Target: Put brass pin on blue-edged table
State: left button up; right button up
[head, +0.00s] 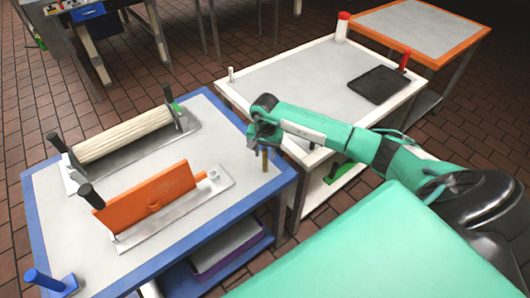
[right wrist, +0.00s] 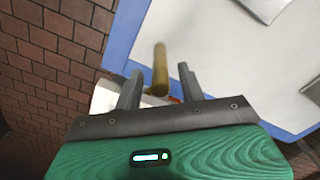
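The brass pin (head: 264,160) is upright at the right part of the blue-edged table (head: 235,124), near its edge. Its lower end appears to meet the tabletop, but I cannot be sure of contact. My right gripper (head: 262,142) is directly above and around the pin's upper end. In the right wrist view, the pin (right wrist: 160,70) lies between the two fingers (right wrist: 160,88), with a visible gap on each side, so the gripper is open. My left gripper is not in view.
On the blue-edged table are a plate with a cream roller (head: 122,137), a plate with an orange block (head: 150,199) and a blue peg (head: 44,280). A white-edged table (head: 300,80) with a black tray (head: 379,84) stands right. An orange-edged table (head: 420,27) is behind.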

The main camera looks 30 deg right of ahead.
notch_tip(320, 180, up, 10)
jog(key=b, duration=0.3)
jog(key=shift+r+b, duration=0.3)
jog(key=shift+r, duration=0.4)
